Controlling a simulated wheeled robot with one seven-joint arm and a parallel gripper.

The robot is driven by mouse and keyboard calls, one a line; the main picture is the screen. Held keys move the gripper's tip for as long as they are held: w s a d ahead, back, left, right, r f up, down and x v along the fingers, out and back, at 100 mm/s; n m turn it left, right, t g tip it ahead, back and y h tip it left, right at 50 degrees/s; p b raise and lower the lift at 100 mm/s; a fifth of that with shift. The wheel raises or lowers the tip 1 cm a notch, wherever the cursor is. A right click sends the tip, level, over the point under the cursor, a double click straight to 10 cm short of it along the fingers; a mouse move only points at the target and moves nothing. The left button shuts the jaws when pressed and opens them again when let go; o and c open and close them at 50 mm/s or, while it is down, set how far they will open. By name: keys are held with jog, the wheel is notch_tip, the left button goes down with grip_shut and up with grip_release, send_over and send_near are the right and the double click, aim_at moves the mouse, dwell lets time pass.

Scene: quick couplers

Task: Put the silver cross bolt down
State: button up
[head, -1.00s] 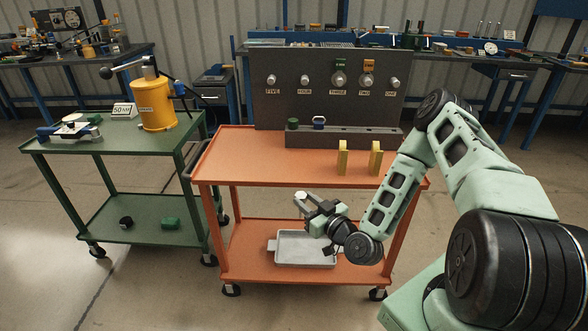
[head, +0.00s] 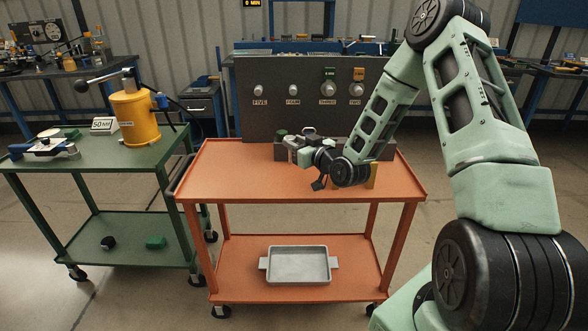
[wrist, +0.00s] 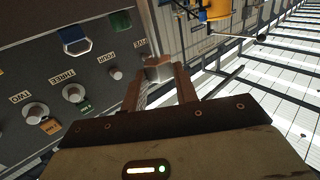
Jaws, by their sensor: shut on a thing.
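My gripper (head: 296,150) is above the orange cart's top, in front of the dark ledge at the foot of the panel. In the wrist view my gripper (wrist: 160,88) has its two fingers shut on a small silver piece, which I take to be the silver cross bolt (wrist: 158,71). Only its end shows between the fingertips; the fingers hide the rest, so I cannot tell its cross shape. In the head view it is too small to make out clearly. I cannot tell whether it touches the ledge.
The dark panel (head: 300,112) with labelled silver knobs stands behind the cart (head: 230,182). My wrist partly hides the ledge and a yellow block (head: 371,177). A grey tray (head: 299,267) lies on the lower shelf. A green cart (head: 95,160) stands left. The orange top's front-left is clear.

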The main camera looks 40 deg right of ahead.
jog(key=shift+f, duration=3.25)
jog(key=shift+f, duration=0.15)
jog(key=o, duration=1.1)
